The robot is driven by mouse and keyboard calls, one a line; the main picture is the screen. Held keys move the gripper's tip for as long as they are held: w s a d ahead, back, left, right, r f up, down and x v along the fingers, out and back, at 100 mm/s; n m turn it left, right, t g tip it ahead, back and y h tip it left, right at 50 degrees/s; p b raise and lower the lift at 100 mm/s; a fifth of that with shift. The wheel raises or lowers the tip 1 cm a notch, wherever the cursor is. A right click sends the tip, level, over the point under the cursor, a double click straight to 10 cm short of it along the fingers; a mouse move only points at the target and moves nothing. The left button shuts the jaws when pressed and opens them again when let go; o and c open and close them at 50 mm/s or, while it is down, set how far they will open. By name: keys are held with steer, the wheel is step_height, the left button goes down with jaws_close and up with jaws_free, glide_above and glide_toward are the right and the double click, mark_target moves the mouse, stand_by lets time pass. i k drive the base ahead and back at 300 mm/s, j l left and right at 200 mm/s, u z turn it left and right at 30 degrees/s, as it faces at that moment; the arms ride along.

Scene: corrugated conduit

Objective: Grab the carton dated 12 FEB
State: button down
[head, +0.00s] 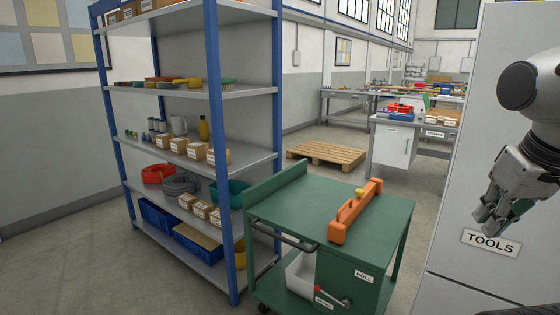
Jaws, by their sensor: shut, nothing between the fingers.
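Several small brown cartons with white labels stand on the blue-framed shelf unit. One row on a middle shelf has a left carton (165,142), a middle carton (196,151) and a right carton (218,157). A lower shelf holds another row: a left carton (186,202), a middle carton (202,210) and a right carton (216,217). The labels are too small to read, so I cannot tell which says 12 FEB. My gripper (486,222) is at the far right, shut and empty, pointing down, well apart from the shelves.
A white cabinet (465,170) labelled TOOLS is behind my gripper. A wooden pallet (326,152) lies farther back. Floor at the lower left is clear.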

mark_target(195, 150)
steer(key=i+j, duration=0.1)
steer(key=j, duration=0.3)
steer(key=i+j+u, duration=0.1)
steer(key=j, duration=0.3)
steer(key=i+j, duration=0.1)
steer(key=j, duration=0.3)
steer(key=i+j, duration=0.1)
steer(key=j, duration=0.3)
steer(key=i+j+u, duration=0.1)
steer(key=j, duration=0.3)
steer(key=i+j, duration=0.15)
steer(key=j, duration=0.2)
steer(key=i+j+u, duration=0.1)
steer(key=j, duration=0.3)
